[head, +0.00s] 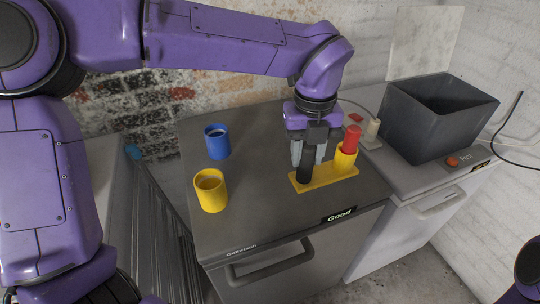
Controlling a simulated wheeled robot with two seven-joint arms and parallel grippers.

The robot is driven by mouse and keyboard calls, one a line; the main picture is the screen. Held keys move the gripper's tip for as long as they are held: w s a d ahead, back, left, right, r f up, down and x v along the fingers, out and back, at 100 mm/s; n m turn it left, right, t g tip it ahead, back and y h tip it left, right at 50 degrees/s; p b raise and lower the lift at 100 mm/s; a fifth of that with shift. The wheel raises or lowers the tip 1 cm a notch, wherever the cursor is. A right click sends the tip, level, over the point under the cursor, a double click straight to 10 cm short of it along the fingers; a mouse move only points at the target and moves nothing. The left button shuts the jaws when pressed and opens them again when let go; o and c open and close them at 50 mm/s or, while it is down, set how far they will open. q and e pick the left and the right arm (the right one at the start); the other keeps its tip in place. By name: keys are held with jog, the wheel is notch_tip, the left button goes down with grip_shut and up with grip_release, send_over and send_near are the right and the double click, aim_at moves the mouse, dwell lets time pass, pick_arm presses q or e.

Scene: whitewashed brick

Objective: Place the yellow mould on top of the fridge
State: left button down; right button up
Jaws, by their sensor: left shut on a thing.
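A yellow cup-shaped mould (211,190) stands upright on the left part of the dark grey fridge top (250,222). A flat yellow base (325,178) lies on the same top to the right, with a black upright piece (304,172) at its left and a yellow cup (345,158) with a red cylinder (351,139) at its right. My left gripper (308,155) points down over the base, shut on the black piece. I cannot tell whether the black piece is fixed to the base. My right gripper is out of view.
A blue cup (217,141) stands behind the yellow mould. A dark grey bin (430,118) sits on the lighter appliance at right, near an orange-red button (452,161). The fridge top's front left is clear. Brick walls close off the back.

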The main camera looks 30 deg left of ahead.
pick_arm(q)
jog(key=w+a+f+p, duration=0.1)
jog(key=a+f, duration=0.2)
jog(key=w+a+f+p, duration=0.1)
jog(key=a+f, duration=0.3)
jog(key=w+a+f+p, duration=0.1)
jog(key=w+a+f, duration=0.1)
jog(key=a+f, duration=0.1)
jog(key=shift+a+f, duration=0.3)
jog(key=shift+f, duration=0.65)
